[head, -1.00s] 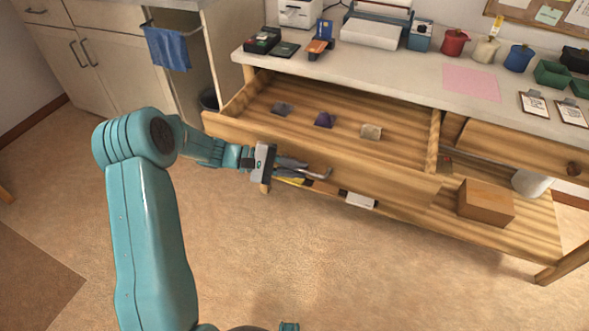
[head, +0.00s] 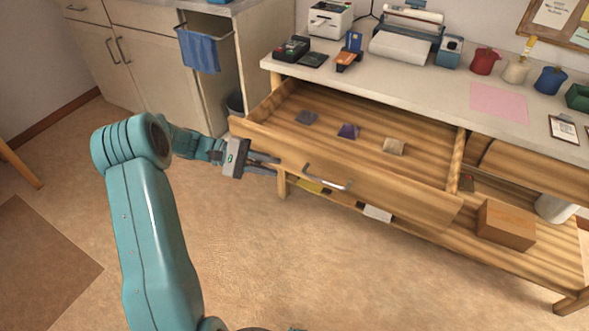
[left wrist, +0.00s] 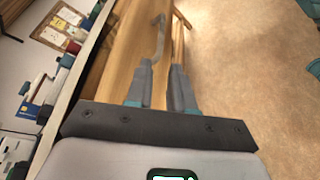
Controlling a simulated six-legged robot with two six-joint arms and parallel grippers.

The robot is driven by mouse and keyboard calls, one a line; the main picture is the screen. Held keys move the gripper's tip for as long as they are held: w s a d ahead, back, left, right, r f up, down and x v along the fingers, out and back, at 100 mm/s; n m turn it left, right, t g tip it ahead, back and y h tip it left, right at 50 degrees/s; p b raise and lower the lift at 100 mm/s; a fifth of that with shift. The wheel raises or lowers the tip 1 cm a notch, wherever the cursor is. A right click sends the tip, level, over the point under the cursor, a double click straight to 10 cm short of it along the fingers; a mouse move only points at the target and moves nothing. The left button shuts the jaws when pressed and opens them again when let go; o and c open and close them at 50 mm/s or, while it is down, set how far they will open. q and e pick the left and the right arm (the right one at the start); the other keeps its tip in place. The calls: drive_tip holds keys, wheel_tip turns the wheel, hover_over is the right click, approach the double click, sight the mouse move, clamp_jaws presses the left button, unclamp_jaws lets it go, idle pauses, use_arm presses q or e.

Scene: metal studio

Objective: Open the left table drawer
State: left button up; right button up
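The left table drawer (head: 340,172) is pulled well out from under the white tabletop. Its metal bar handle (head: 327,178) is on the front panel and also shows in the left wrist view (left wrist: 159,38). Inside lie a grey piece (head: 306,117), a purple pyramid (head: 348,131) and a beige block (head: 394,146). My left gripper (head: 276,165) is just left of the handle and apart from it, in front of the drawer panel. In the left wrist view its fingers (left wrist: 162,68) stand apart with nothing between them. My right gripper is not in view.
A second drawer (head: 535,163) at the right appears closed. A brown box (head: 506,225) and a white container (head: 556,207) are on the lower shelf. The tabletop (head: 430,95) holds office items and cups. Floor in front is clear.

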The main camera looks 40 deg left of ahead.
use_arm(q)
drive_tip(key=shift+v, duration=1.9)
drive_tip(key=d+f+m+g+y, duration=0.1)
drive_tip(key=d+f+g+y, duration=0.35)
drive_tip(key=d+f, duration=1.15)
drive_tip(key=s+d+f+m+g+y, duration=0.3)
drive_tip(key=s+d+f+m+g, duration=0.2)
drive_tip(key=s+d+f, duration=0.5)
drive_tip(key=s+d+m+t+y, duration=0.1)
drive_tip(key=s+d+m+y, duration=0.15)
drive_tip(key=d+m, duration=0.4)
wheel_tip(320, 180, up, 19)
drive_tip(key=d+n+h+p, duration=0.1)
drive_tip(key=p, duration=1.7)
drive_tip(key=shift+s+d, duration=0.3)
drive_tip(key=shift+d, duration=0.05)
drive_tip(key=shift+f+n+t, duration=0.1)
drive_tip(key=shift+n+t, duration=0.15)
